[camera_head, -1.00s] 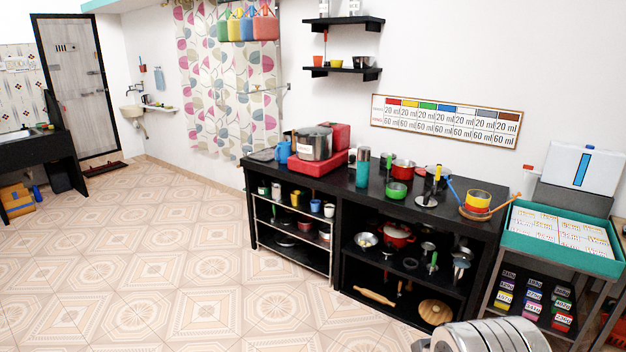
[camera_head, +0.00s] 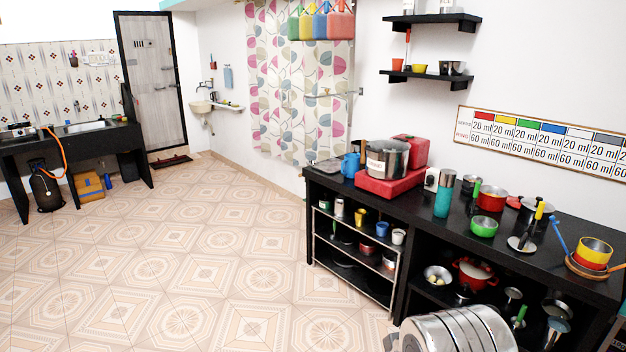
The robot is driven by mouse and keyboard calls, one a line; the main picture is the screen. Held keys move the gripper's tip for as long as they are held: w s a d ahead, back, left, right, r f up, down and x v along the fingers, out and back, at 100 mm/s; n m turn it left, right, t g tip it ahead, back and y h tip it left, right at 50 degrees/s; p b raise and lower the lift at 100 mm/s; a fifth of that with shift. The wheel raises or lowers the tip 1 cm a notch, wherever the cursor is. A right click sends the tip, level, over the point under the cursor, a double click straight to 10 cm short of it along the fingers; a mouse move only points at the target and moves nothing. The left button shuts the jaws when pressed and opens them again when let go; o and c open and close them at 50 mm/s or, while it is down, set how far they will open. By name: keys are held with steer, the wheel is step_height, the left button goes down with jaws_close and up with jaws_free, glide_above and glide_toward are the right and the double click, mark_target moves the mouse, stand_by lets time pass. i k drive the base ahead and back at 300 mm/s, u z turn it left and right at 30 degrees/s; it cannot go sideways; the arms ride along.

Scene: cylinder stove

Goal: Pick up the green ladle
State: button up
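A green-handled utensil (camera_head: 520,317) stands among metal pieces on the lower shelf of the black counter at the right. Its lower end is hidden, so I cannot tell for sure that it is the green ladle. Another small green handle (camera_head: 476,188) shows on the countertop near the red pot; its shape is too small to tell. My gripper's fingers are not in view.
The black counter (camera_head: 400,205) bears a steel pot (camera_head: 387,159), a teal bottle (camera_head: 444,197), a red pot (camera_head: 491,198), a green bowl (camera_head: 484,227) and stacked yellow and red bowls (camera_head: 594,251). Open tiled floor (camera_head: 200,260) lies to the left. A sink counter (camera_head: 75,133) stands far left.

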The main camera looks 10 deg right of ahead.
mark_target(472, 209)
steer(key=i, duration=1.75)
steer(key=z, duration=0.75)
steer(key=i, duration=0.9)
steer(key=z, duration=0.55)
steer(key=i, duration=0.9)
steer(key=z, duration=0.1)
